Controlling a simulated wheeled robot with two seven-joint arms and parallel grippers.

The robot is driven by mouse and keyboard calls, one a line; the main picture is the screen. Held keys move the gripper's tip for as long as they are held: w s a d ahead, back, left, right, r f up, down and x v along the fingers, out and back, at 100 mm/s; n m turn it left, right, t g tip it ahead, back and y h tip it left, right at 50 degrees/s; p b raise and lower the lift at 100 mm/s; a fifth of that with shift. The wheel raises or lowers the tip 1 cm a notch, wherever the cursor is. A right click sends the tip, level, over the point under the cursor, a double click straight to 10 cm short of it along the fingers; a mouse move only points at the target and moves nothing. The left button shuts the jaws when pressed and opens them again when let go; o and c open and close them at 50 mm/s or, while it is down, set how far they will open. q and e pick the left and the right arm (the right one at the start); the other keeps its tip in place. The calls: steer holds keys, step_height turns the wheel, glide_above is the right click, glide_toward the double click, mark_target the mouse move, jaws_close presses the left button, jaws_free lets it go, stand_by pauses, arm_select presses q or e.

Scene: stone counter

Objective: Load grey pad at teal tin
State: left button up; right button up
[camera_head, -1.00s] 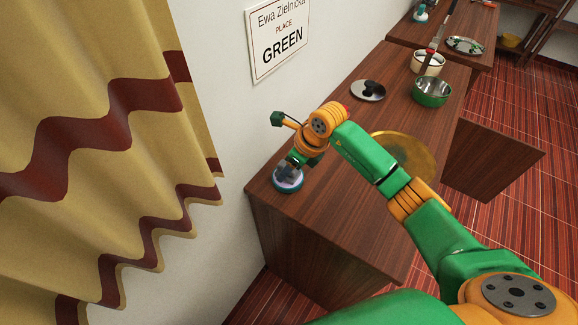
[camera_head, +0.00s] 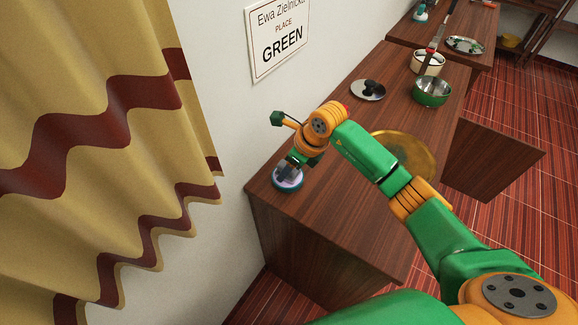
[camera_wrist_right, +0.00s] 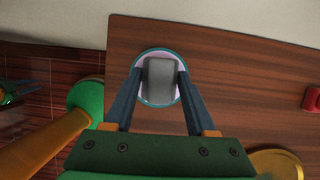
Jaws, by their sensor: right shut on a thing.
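The teal tin (camera_head: 288,184) is a low round thing near the left end of the dark wooden counter. In the right wrist view its teal rim (camera_wrist_right: 158,104) circles a pale lilac inside. My right gripper (camera_head: 293,167) is over the tin. In the right wrist view its two fingers are shut on the grey pad (camera_wrist_right: 160,80), one on each side. The pad lies within the outline of the rim. Its height above the tin's floor, or contact with it, cannot be told.
A gold plate (camera_head: 421,156) lies beside my right forearm. A wall with a sign (camera_head: 280,42) runs behind the tin.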

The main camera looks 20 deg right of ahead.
step_height(320, 180, up, 7)
steer(key=p, duration=0.5)
steer(key=shift+p, duration=0.35)
steer(key=shift+f, duration=0.1)
